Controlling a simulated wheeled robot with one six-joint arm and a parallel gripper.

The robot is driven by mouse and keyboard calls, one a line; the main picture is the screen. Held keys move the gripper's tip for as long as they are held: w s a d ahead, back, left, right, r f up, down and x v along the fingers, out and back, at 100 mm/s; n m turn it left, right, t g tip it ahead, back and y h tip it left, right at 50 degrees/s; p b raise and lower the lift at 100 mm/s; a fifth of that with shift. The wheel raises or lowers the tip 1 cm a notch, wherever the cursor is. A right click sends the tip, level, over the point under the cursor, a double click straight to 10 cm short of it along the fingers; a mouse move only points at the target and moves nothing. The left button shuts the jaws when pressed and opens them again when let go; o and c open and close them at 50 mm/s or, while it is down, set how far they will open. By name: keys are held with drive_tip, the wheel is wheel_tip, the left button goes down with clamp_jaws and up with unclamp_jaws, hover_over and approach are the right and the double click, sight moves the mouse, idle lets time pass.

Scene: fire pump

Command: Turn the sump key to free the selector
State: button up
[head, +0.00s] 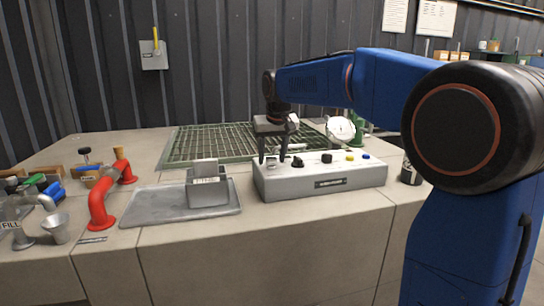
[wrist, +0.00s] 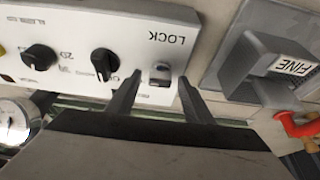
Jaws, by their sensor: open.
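The grey control box (head: 320,178) stands on the counter with knobs and buttons on its top. In the wrist view, a small silver key or lock fitting (wrist: 160,74) sits by the word LOCK on the panel. A black selector knob (wrist: 105,63) is beside it, also seen in the head view (head: 298,161). My gripper (head: 272,160) is over the left end of the box, pointing down. In the wrist view its two fingers (wrist: 158,80) are apart, one on each side of the silver fitting. I see no contact with it.
A second black knob (wrist: 39,57) and yellow and blue buttons lie further along the panel. A grey block (head: 207,184) marked FINE stands on a plate left of the box. A red pipe (head: 102,200), a green grating (head: 215,142) and a white gauge (head: 340,130) are nearby.

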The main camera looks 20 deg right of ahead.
drive_tip(key=c, duration=1)
drive_tip(key=shift+c, duration=0.2)
drive_tip(key=shift+n, duration=0.3)
drive_tip(key=n, duration=0.1)
drive_tip(key=n+y, duration=0.1)
drive_tip(key=n, duration=0.1)
drive_tip(key=shift+d+y, duration=0.2)
drive_tip(key=shift+y, duration=0.1)
drive_tip(key=n+g+y, duration=0.1)
drive_tip(key=n, duration=0.4)
drive_tip(key=shift+w+d, duration=0.1)
drive_tip(key=shift+w, duration=0.05)
drive_tip(key=n, duration=0.2)
drive_tip(key=n+g+y, duration=0.1)
drive_tip(key=n, duration=0.1)
drive_tip(key=shift+w+y, duration=0.15)
drive_tip(key=shift+y, duration=0.15)
drive_tip(key=n+g, duration=0.2)
drive_tip(key=n, duration=0.3)
drive_tip(key=shift+w, duration=0.1)
drive_tip(key=shift+n, duration=0.3)
